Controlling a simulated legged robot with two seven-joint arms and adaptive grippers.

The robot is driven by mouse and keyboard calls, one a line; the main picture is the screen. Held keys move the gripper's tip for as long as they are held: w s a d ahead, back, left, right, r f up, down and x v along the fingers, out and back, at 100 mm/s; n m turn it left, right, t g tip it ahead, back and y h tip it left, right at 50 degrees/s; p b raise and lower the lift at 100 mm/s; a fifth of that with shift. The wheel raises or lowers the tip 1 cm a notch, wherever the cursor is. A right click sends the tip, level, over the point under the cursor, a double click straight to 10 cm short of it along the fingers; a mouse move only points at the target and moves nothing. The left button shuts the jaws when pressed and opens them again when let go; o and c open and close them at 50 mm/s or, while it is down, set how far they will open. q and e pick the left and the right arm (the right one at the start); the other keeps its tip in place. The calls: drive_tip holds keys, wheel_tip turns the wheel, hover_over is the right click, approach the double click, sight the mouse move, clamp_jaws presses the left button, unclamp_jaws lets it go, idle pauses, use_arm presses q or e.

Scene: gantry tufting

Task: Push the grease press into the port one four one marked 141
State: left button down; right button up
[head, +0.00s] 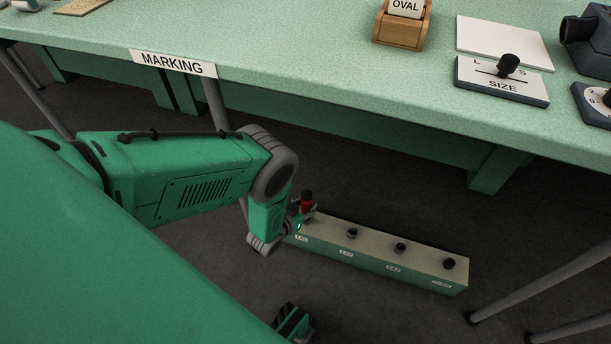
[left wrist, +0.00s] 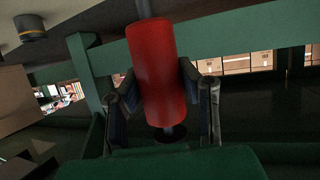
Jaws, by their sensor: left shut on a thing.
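The grease press is a red cylinder with a dark end (head: 306,204). It stands at the left end of a long low box (head: 375,240) on the floor, over the place whose small label seems to read 141 (head: 301,238). My left gripper (head: 301,217) is shut on the press. In the left wrist view the red barrel (left wrist: 158,70) sits between both fingers, leaning slightly, with a grey rod at one end and a dark tip at the other. The port under the press is hidden, so I cannot tell whether the press is in it.
Several dark round ports, including one at mid-box (head: 400,248), run along the box to the right, each with a label. A green bench (head: 330,70) marked MARKING stands behind it. Thin table legs (head: 540,285) stand at the right.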

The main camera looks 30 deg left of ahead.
use_arm(q)
drive_tip(key=shift+d+f, duration=0.15)
drive_tip(key=shift+f, duration=1.15)
idle(0.5)
drive_tip(key=c, duration=1.1)
unclamp_jaws()
drive_tip(key=v, duration=1.2)
